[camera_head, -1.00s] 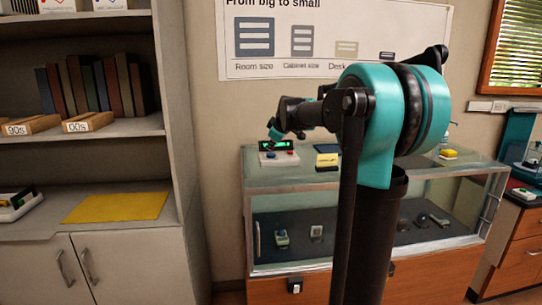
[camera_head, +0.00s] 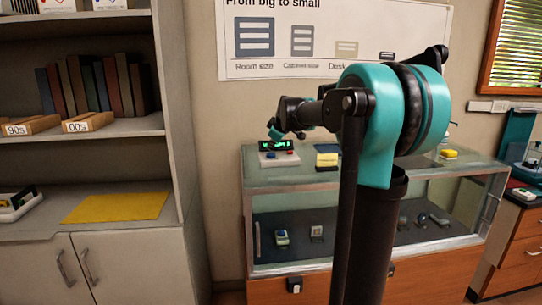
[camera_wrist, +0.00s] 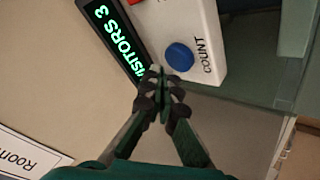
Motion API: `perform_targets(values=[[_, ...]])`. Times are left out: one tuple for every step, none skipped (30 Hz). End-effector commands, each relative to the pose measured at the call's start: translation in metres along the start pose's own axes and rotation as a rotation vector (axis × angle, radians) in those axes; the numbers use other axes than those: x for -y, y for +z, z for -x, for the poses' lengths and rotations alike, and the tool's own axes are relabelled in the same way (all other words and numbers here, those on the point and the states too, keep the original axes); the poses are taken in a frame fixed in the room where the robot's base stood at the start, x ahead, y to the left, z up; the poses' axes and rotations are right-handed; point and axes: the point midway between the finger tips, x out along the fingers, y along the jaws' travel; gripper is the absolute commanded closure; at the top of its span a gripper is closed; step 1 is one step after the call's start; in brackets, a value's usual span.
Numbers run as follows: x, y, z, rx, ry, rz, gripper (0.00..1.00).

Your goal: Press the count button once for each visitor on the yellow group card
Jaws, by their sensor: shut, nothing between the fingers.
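The counter box (camera_wrist: 205,30) is white, with a blue button (camera_wrist: 179,57) beside the word COUNT. Its black display (camera_wrist: 115,38) reads VISITORS 3 in green. A red button (camera_wrist: 160,1) is cut off at the top edge. My gripper (camera_wrist: 165,82) is shut and empty, its tips close beside the blue button in the wrist view; they do not cover it. In the head view, my gripper (camera_head: 276,133) is over the counter box (camera_head: 271,161) on the glass case. A yellow card (camera_head: 327,160) stands on a dark base to its right; its writing is too small to read.
The glass case (camera_head: 310,179) holds several small devices behind its front. A shelf unit (camera_head: 190,130) with books and a flat yellow sheet (camera_head: 116,207) stands at the left. A wall poster (camera_head: 360,35) hangs behind. My arm hides part of the case.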

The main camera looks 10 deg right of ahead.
Motion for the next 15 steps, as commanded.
perform_targets(values=[[0.0000,0.0000,0.0000,0.000,0.000,0.000,1.00],[0.0000,0.0000,0.0000,0.000,0.000,0.000,1.00],[0.0000,0.0000,0.0000,0.000,0.000,0.000,1.00],[0.0000,0.0000,0.0000,0.000,0.000,0.000,1.00],[0.0000,0.0000,0.0000,0.000,0.000,0.000,1.00],[0.0000,0.0000,0.0000,0.000,0.000,0.000,1.00],[0.0000,0.0000,0.0000,0.000,0.000,0.000,1.00],[0.0000,0.0000,0.0000,0.000,0.000,0.000,1.00],[0.0002,0.0002,-0.0002,0.000,0.000,0.000,1.00],[0.0004,0.0004,-0.0005,0.000,0.000,0.000,1.00],[0.0007,0.0007,-0.0010,0.000,0.000,0.000,1.00],[0.0012,0.0012,-0.0017,0.000,0.000,0.000,1.00],[0.0017,0.0017,-0.0024,0.000,0.000,0.000,1.00],[0.0023,0.0023,-0.0031,0.000,0.000,0.000,1.00],[0.0030,0.0030,-0.0040,0.000,0.000,0.000,1.00]])
